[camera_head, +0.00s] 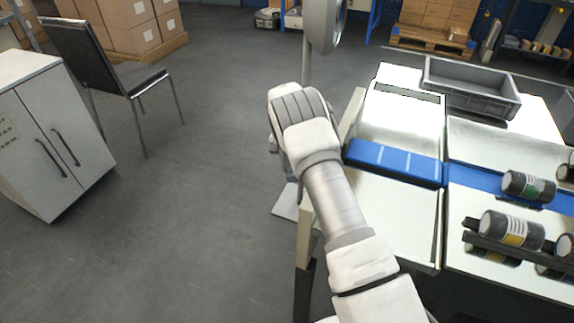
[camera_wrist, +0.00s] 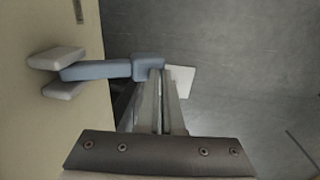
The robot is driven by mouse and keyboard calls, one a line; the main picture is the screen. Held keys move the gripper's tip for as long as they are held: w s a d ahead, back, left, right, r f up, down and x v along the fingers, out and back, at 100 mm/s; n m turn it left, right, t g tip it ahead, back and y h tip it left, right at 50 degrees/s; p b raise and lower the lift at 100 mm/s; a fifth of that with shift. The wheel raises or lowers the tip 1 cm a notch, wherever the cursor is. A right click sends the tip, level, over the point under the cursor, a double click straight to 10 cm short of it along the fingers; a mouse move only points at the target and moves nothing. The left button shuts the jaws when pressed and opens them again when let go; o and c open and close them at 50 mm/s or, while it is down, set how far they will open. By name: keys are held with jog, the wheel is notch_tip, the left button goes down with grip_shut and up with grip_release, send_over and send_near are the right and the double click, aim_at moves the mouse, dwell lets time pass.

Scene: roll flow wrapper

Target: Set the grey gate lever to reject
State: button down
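In the wrist view, a grey-blue lever (camera_wrist: 95,71) sticks out sideways from a beige panel (camera_wrist: 45,130) on the left and ends in a squarish block (camera_wrist: 148,66). Two pale rounded pieces flank its base, one above and one below. My gripper (camera_wrist: 162,75) reaches up from the bottom of this view with its fingers together. The fingertips are at the block's right end; I cannot tell whether they touch it. No part of the lever shows between the fingers. In the head view my arm hides the lever and the fingers. No reject marking is legible.
The wrapper table (camera_head: 400,205) stands right of my arm in the head view, with a blue belt (camera_head: 395,160), a grey crate (camera_head: 470,87) and dark rolls (camera_head: 512,230). A cabinet (camera_head: 50,135) and a chair (camera_head: 110,65) stand left. Floor between is clear.

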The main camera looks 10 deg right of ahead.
jog(key=shift+s+d+f, duration=0.1)
jog(key=shift+s+f, duration=0.1)
jog(key=shift+f, duration=0.25)
notch_tip(320, 180, up, 18)
jog(key=w+a+p, duration=0.1)
jog(key=p, duration=0.1)
jog(key=shift+a+p, duration=0.25)
jog(key=shift+p, duration=0.15)
